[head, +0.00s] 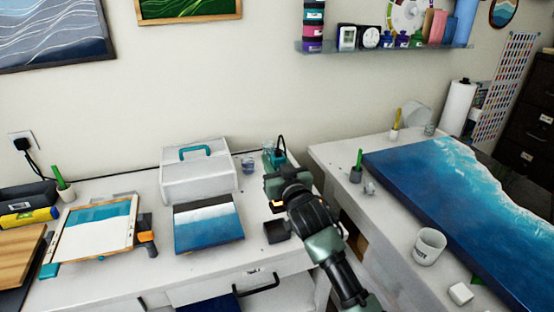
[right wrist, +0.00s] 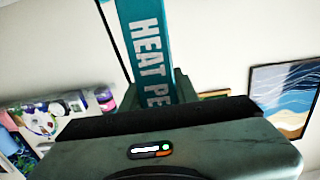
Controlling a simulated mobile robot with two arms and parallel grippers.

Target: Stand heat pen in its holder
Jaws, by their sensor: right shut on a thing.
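The teal heat pen (right wrist: 146,50), with white lettering reading HEAT PE, stands up out of my right gripper (right wrist: 165,108) in the right wrist view. In the head view, my right gripper (head: 276,182) is shut on the heat pen (head: 279,157) above the right end of the left white table, with a black cord at the pen's top. A small dark square block (head: 277,232) lies on the table below the gripper; it may be the holder, but I cannot tell for sure. The pen's lower end is hidden. My left gripper is not in view.
A blue-and-white panel (head: 208,232) and a white case with a teal handle (head: 198,175) stand left of my gripper. A framed panel (head: 92,228) lies farther left. The right table carries a large blue board (head: 450,200) and a white mug (head: 429,246).

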